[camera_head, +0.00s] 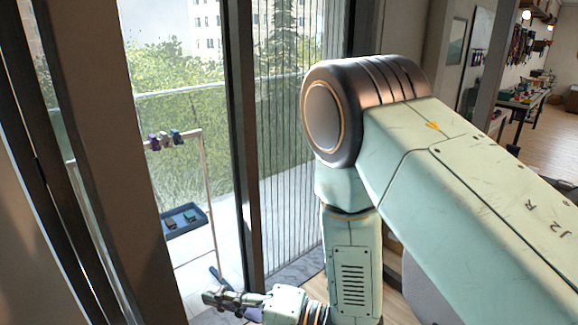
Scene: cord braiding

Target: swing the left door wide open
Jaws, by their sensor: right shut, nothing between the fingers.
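A tall brown door frame (95,150), which looks like the left door's, leans through the left of the head view. A dark upright (243,140) stands to its right, with ribbed glass or curtain (290,170) beyond it. I cannot tell how far the left door stands open, and I see no clear handle on it. My right gripper (222,298) is low in the view, shut and empty, pointing left toward the brown frame. It looks apart from the frame. My left gripper is out of view.
Through the gap I see a thin rack (207,185) with small dark items (165,139) on top and a blue tray (185,219) lower down. My right arm covers much of the right side. A workbench (525,103) stands far back right.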

